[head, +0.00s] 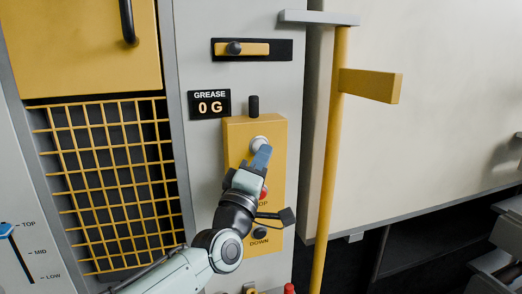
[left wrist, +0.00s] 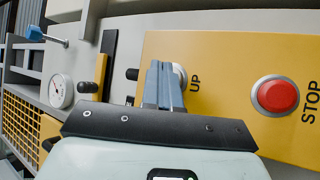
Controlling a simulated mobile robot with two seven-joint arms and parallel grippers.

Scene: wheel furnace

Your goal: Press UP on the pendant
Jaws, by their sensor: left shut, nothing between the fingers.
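The yellow pendant (head: 240,132) is a tall box on the grey panel in the head view. Its UP button (head: 259,142) is pale and round, near the top; it also shows in the left wrist view (left wrist: 181,76), partly hidden behind my fingers, beside the label UP. My left gripper (head: 263,152) is shut and empty, its fingertips at the UP button. Whether they touch or press it I cannot tell. The red STOP button (left wrist: 275,96) is clear of the fingers. The dark DOWN button (head: 260,234) is lower on the pendant. My right gripper is not in view.
A GREASE display (head: 209,104) reading 0 G is left of the pendant. A yellow slider (head: 242,49) sits above. A yellow upright pole (head: 327,170) with a side arm (head: 370,86) stands close on the right. A yellow grille (head: 108,170) is at left.

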